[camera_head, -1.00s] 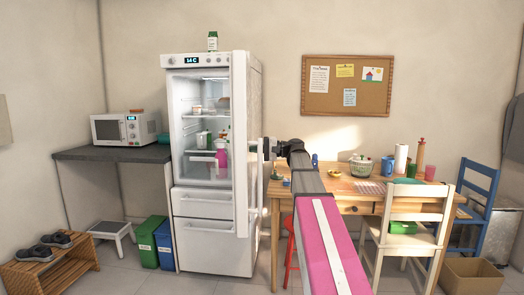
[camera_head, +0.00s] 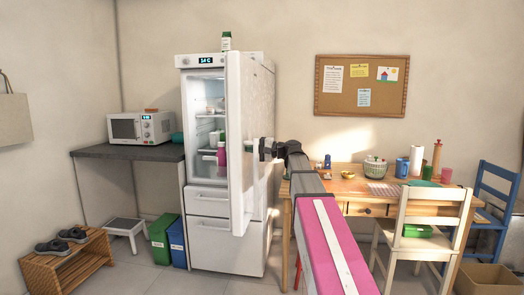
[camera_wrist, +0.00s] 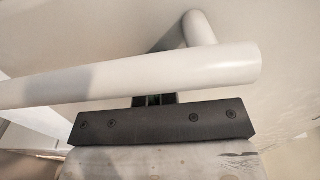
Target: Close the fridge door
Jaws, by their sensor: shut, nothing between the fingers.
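The white fridge (camera_head: 222,245) stands against the back wall with its upper door (camera_head: 241,145) partly open. The door hides the right part of the lit interior (camera_head: 205,110); a pink bottle and other items still show inside. My gripper (camera_head: 259,149) is at the right side of the door, near its handle. In the wrist view the white bar handle (camera_wrist: 130,82) crosses in front of my gripper (camera_wrist: 155,100). The fingers are shut and empty, close against the bar, their tips partly hidden; I cannot tell if they touch.
A wooden table (camera_head: 345,185) with several items and a cream chair (camera_head: 420,225) stand to the right. A dark counter (camera_head: 125,152) with a microwave, green and blue bins (camera_head: 163,232) and a shoe rack (camera_head: 65,262) are left. Floor before the fridge looks clear.

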